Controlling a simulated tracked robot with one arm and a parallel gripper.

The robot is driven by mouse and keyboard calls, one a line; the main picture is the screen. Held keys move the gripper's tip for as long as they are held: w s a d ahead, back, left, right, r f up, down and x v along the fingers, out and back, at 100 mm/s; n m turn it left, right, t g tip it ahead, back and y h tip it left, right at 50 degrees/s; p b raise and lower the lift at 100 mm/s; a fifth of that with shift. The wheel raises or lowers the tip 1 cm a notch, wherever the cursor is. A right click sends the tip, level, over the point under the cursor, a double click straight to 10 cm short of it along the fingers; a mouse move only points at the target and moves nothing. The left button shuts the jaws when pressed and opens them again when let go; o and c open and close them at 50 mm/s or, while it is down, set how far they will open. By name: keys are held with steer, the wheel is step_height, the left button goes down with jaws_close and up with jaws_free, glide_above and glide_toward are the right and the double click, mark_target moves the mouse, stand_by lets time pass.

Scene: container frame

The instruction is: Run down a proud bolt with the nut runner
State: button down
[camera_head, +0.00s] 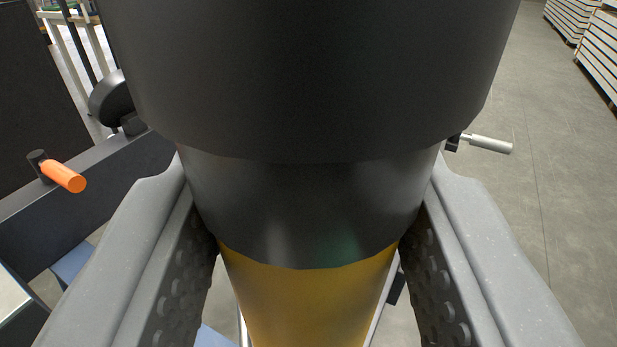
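A large tool, apparently the nut runner (312,215), fills the middle of the view. Its upper body is a wide black cylinder, below it is a narrower glossy dark collar, and at the bottom is a yellow section. My gripper (310,205) has one grey finger on each side of the tool, with studded inner pads against the collar and yellow section. It is shut on the tool. The tool's working end cannot be made out. No proud bolt can be made out; the tool hides the middle of the scene.
At left, a dark frame beam (85,190) carries an orange handle (64,176) and a round black part (112,98). A pale grey handle (487,143) sticks out at right. Stacked pale panels (597,50) stand at far right. Grey floor (545,170) lies open at right.

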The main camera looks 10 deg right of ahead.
steer(key=shift+p, duration=0.35)
stand_by(0.4)
steer(key=shift+r+p, duration=1.8)
steer(key=shift+r, duration=0.8)
